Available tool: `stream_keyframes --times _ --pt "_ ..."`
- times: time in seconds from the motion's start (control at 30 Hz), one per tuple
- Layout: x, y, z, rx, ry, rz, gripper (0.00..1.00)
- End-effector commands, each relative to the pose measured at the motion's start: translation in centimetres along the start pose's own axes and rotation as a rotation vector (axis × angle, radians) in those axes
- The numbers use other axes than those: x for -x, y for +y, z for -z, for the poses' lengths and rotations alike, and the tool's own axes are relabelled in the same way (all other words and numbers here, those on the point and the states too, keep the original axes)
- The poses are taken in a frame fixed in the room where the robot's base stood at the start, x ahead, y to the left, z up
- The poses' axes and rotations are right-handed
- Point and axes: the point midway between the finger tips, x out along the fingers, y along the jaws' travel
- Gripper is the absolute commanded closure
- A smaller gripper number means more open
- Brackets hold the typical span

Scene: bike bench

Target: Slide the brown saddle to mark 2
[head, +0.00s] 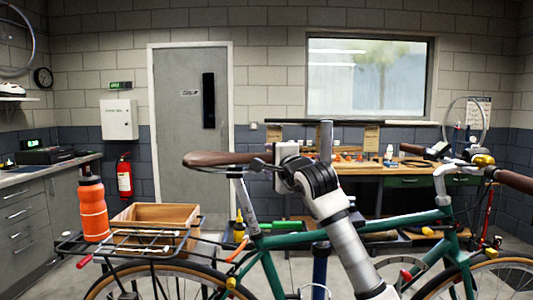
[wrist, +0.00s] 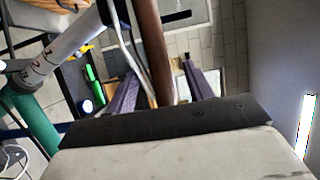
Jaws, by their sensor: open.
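The brown saddle (head: 222,158) sits on top of the silver seat post (head: 245,203) of a green bicycle, its nose pointing right. The post (wrist: 68,50) shows at the upper left there. My gripper (wrist: 160,88) is open around the nose, with a gap on each side. In the head view my gripper (head: 272,155) is at the saddle's nose end, which it partly hides.
The handlebar (head: 443,178) is at right. A workbench (head: 385,168) stands behind.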

Motion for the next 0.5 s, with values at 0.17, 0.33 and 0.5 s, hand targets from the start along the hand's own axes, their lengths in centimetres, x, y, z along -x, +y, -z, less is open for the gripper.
stream_keyframes --times 0.17,0.33,0.5 --pt "-2.4 -0.1 -0.1 -0.002 -0.002 0.000 0.47" --pt "-3.3 0.0 -0.1 -0.001 -0.001 0.001 0.47" --pt "-3.4 0.1 0.0 -0.001 -0.001 0.001 0.47"
